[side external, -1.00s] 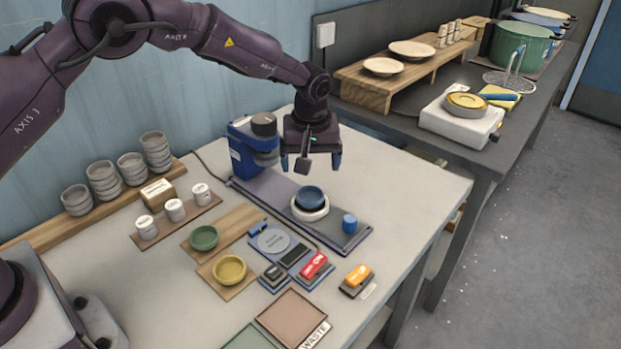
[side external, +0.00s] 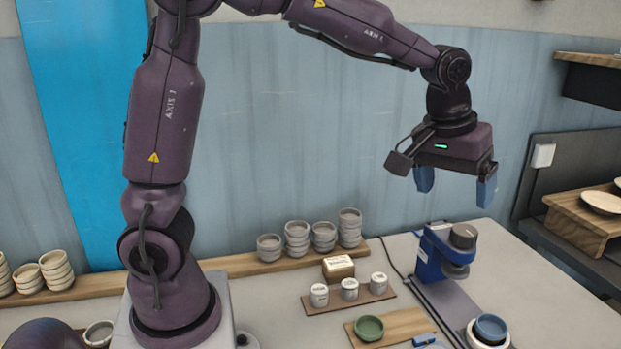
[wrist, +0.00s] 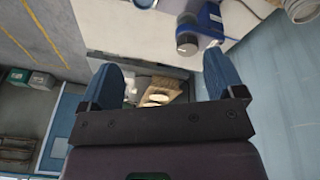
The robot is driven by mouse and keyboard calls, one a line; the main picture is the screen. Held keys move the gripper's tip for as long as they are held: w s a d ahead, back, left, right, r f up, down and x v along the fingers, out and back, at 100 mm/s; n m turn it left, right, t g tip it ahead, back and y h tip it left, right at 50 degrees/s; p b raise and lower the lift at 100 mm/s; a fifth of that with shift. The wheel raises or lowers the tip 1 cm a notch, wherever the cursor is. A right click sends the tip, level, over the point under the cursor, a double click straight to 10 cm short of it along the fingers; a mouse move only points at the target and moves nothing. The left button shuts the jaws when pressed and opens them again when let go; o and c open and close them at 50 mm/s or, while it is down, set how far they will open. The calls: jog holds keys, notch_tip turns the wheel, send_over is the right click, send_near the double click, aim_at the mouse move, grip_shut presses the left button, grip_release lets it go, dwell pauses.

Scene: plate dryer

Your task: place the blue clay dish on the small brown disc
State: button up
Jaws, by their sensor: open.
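The blue clay dish (side external: 490,327) sits on a round white support (side external: 474,338) at the lower right of the side view, partly cut off by the picture edge. My gripper (side external: 455,187) is open and empty, high above the table. It is above and behind the dish, over the blue machine. In the wrist view my gripper (wrist: 166,78) shows two blue fingers spread wide with nothing between them. I cannot make out a small brown disc in either current view.
A blue machine (side external: 432,256) stands behind the dish. A green dish (side external: 369,328) sits on a wooden board (side external: 405,325) to the left. White jars (side external: 349,289) and stacked grey bowls (side external: 297,238) stand farther back. A wooden riser (side external: 575,235) with plates is at the right.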

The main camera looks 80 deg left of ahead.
jog(key=s+a+r+m+t, duration=0.1)
jog(key=s+m, duration=0.1)
jog(key=s, duration=0.8)
jog(key=s+a+r+m+t, duration=0.1)
jog(key=s+m, duration=0.2)
jog(key=s, duration=0.8)
jog(key=shift+a+t, duration=0.3)
jog(key=shift+a, duration=0.05)
